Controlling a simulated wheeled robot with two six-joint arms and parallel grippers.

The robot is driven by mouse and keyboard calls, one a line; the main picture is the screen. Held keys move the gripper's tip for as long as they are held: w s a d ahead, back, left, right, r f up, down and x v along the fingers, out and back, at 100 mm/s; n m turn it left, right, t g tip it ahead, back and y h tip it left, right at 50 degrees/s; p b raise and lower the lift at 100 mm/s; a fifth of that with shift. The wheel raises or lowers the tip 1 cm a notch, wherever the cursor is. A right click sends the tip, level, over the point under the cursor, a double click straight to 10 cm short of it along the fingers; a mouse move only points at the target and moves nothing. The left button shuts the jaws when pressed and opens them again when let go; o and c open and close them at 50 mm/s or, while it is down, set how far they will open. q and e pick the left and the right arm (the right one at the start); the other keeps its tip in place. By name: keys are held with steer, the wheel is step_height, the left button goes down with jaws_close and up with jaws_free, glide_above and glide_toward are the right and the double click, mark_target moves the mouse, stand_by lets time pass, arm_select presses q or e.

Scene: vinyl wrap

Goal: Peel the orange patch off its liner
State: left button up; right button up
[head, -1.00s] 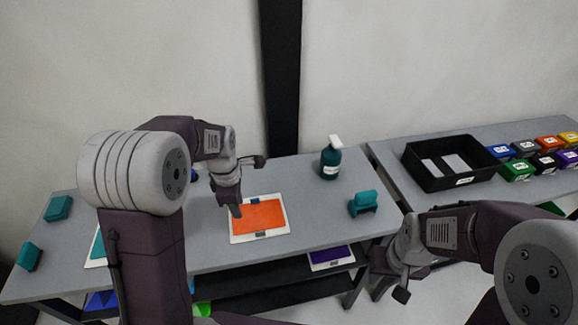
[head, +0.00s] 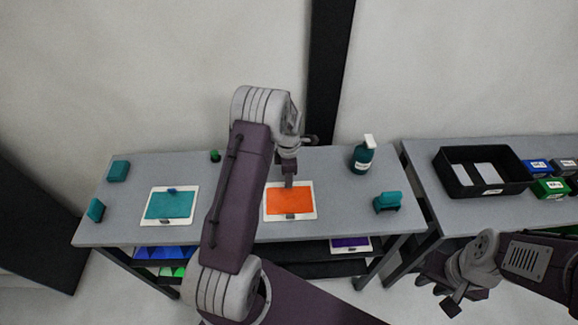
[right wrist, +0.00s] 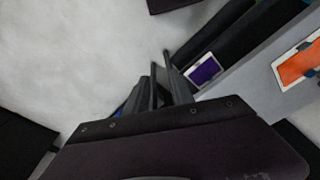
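The orange patch (head: 290,203) lies on its white liner (head: 313,216) on the grey table and looks flat, with a small grey tab at the near edge. My left gripper (head: 289,182) points down at the far edge of the patch, near its middle. I cannot tell whether it touches the patch or whether its fingers are apart. In the right wrist view part of the orange patch (right wrist: 298,66) shows at the right edge. My right gripper (head: 440,292) is low in front of the tables, away from the patch. Its fingers (right wrist: 162,75) are a little apart and empty.
A teal patch on a liner (head: 168,206) lies left of my left arm. A spray bottle (head: 362,155) and a teal block-like tool (head: 388,201) stand right of the orange patch. A black bin (head: 484,171) and several coloured boxes are on the right table. A purple patch (head: 350,243) lies below.

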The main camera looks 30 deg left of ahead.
mark_target(289, 198)
arm_select(q)
step_height(289, 198, down, 2)
steer(key=shift+a+f, duration=0.1)
steer(key=shift+f, duration=0.6)
